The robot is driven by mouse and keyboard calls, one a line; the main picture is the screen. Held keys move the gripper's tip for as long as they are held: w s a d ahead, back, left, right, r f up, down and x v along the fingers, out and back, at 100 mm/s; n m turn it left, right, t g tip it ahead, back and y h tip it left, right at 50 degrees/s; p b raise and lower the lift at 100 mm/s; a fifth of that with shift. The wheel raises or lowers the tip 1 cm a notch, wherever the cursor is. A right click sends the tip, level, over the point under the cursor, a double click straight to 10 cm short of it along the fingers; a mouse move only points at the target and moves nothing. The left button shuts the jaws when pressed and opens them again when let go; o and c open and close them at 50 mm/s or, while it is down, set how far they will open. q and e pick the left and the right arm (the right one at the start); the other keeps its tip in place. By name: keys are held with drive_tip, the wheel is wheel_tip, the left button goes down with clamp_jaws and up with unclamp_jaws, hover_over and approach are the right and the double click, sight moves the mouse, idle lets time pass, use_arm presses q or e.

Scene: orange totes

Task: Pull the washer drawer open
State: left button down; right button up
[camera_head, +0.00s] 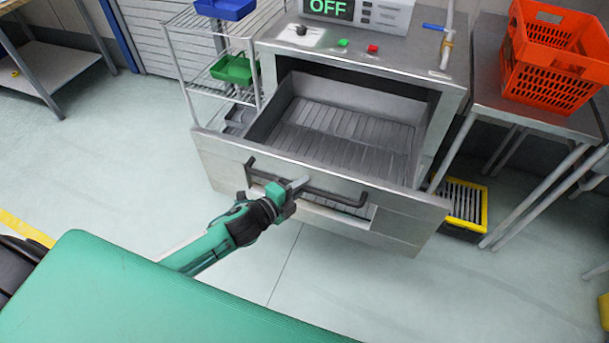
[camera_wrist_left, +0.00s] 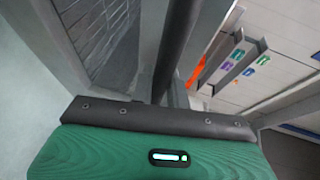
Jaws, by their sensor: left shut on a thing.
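The washer drawer (camera_head: 330,193) is a wide grey metal drawer that stands pulled out of the washer's steel housing (camera_head: 455,98). Its slatted inside (camera_head: 345,135) shows and looks empty. A dark bar handle (camera_head: 335,196) runs across its front. My left gripper (camera_head: 296,186) is at the handle, left of its middle, and is shut on it. In the left wrist view the handle (camera_wrist_left: 176,45) runs as a dark bar up from the gripper. My right gripper is not in view.
Orange crates (camera_head: 550,60) are stacked on a steel table at the right. A wire rack (camera_head: 185,55) with a green bin (camera_head: 235,69) and a blue bin (camera_head: 225,8) stands at the left. A yellow-rimmed floor grate (camera_head: 464,203) lies right of the drawer. The floor in front is clear.

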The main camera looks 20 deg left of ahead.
use_arm(q)
drive_tip(key=shift+s, duration=0.25)
drive_tip(key=c, duration=1.4)
unclamp_jaws()
drive_tip(key=shift+o, duration=0.2)
